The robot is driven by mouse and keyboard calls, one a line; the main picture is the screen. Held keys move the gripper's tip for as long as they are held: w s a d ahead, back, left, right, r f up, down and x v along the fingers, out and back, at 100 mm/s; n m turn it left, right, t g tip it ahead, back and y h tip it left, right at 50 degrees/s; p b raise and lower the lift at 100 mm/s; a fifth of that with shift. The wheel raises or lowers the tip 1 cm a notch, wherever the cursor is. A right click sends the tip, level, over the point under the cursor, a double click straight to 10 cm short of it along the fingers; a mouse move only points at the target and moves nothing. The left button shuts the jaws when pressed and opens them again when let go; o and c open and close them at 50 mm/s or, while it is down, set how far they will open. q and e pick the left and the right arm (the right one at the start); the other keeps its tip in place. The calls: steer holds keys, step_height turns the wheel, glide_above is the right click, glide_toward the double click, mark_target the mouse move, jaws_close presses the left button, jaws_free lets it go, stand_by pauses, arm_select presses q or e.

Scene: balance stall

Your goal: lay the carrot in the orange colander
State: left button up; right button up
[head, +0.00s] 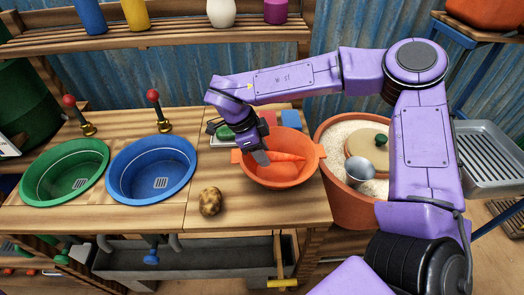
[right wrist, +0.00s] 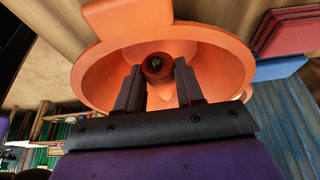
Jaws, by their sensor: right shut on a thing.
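The orange colander (head: 314,165) stands on the wooden counter, right of the blue basin. My right gripper (head: 262,157) points down into it and is shut on the carrot (head: 287,157). In the right wrist view the two fingers (right wrist: 160,84) hold the carrot (right wrist: 158,67) with its dark stem end facing the camera, over the inside of the colander (right wrist: 215,62). I cannot tell whether the carrot touches the colander's floor. My left gripper is not in view.
A brown potato (head: 210,201) lies on the counter left of the colander. A blue basin (head: 122,192) and a green basin (head: 36,192) are further left. A large pot (head: 333,190) with pale grain, a lid and a metal scoop (head: 359,168) is at the right. Coloured slabs (head: 291,118) lie behind the colander.

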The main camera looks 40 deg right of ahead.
steer(key=o, duration=1.1)
steer(key=v, duration=1)
steer(key=shift+w+a+r, duration=0.1)
steer(key=shift+r, duration=0.15)
